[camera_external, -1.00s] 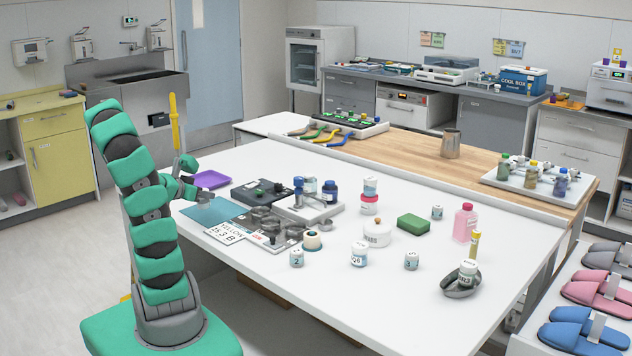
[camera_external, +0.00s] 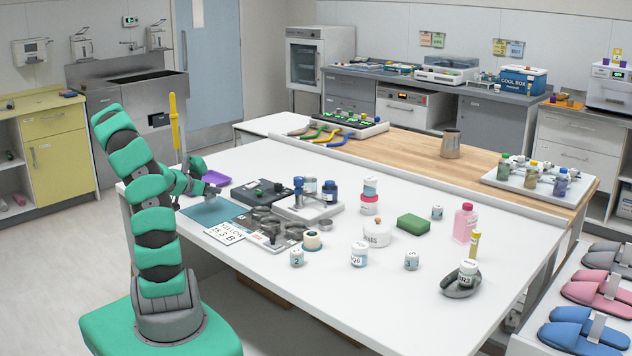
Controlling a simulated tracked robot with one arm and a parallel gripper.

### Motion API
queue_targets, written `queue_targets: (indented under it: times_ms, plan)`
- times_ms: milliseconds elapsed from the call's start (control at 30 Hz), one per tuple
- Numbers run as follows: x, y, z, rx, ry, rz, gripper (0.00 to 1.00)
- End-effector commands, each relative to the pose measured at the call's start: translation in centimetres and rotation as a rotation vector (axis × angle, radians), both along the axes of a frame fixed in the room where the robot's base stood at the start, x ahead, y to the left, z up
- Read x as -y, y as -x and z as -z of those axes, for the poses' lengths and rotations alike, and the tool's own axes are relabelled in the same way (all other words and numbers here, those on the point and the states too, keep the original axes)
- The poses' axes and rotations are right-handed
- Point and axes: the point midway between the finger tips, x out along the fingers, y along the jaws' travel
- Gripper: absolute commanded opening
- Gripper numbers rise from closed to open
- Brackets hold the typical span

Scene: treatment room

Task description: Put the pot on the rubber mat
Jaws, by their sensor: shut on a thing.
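The teal rubber mat (camera_external: 214,213) lies flat near the left edge of the white table. My gripper (camera_external: 207,190) is low over the mat's far side, shut on a small grey-white thing (camera_external: 212,191), seemingly the pot. It is partly hidden by the jaws and too small to make out well. I cannot tell whether it touches the mat.
A purple tray (camera_external: 216,176) lies just behind my gripper. Several labelled jars stand farther right. A yellow-topped pole (camera_external: 173,120) stands behind my arm.

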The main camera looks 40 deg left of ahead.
Motion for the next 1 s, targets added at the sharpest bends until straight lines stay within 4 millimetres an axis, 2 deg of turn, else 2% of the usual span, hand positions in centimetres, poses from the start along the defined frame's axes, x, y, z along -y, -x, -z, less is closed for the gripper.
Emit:
queue_targets:
  times_ms: [33, 133, 500, 533, 600, 1000]
  plan:
    - [0.0, 0.0, 1.3, 0.002, 0.004, -0.001, 0.18]
    - [0.0, 0.0, 2.4, 0.002, 0.003, 0.000, 0.18]
    - [0.0, 0.0, 2.6, 0.001, 0.000, 0.000, 0.18]
    - [0.0, 0.0, 2.6, 0.001, 0.000, 0.000, 0.44]
    - [0.0, 0.0, 2.6, 0.002, 0.000, 0.000, 0.63]
    - [0.0, 0.3, 2.1, 0.002, -0.001, -0.001, 0.63]
